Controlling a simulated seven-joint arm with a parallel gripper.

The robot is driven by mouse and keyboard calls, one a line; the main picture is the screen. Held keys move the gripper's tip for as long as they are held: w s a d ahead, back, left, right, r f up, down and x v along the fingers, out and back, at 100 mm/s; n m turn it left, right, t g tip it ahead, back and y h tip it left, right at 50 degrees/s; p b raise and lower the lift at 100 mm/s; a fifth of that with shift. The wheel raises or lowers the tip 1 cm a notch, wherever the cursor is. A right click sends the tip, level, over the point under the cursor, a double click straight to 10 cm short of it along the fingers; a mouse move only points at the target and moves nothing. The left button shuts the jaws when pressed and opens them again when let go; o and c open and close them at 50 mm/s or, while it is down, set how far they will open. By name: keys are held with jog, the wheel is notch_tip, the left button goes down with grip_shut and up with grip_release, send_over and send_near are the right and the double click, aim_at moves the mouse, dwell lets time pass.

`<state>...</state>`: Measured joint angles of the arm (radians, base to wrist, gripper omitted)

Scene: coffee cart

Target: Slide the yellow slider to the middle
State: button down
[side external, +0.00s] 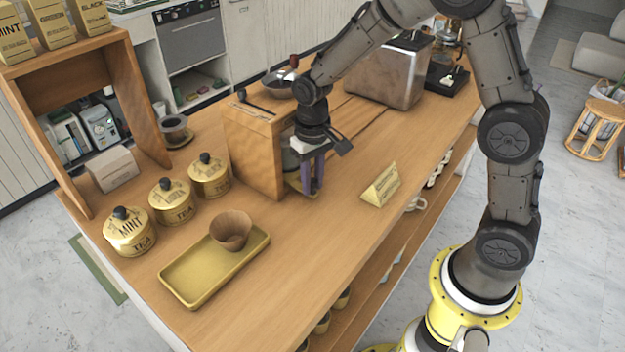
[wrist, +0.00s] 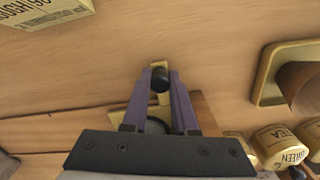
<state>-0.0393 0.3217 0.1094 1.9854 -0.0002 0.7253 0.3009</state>
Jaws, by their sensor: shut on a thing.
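My gripper (side external: 311,190) points down at the front of a wooden box (side external: 250,150) on the counter. Its purple fingers are close together around a small black knob in the wrist view (wrist: 160,78). In the side view a bit of yellow (side external: 293,184) shows beside the fingers, low at the box front. The fingers and wrist hide most of the slider and its track, so I cannot tell its exact position along the track.
A yellow folded sign (side external: 382,184) stands right of the gripper. A yellow tray (side external: 183,285) with a wooden cup (side external: 231,231) lies at front left. Several gold tea tins (side external: 172,202) stand left of the box. A toaster (side external: 388,75) stands behind.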

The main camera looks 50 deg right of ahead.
dwell(0.8)
jog(key=d, duration=1.8)
jog(key=shift+r, duration=0.1)
jog(key=c, duration=0.7)
grip_release()
notch_tip(320, 180, up, 14)
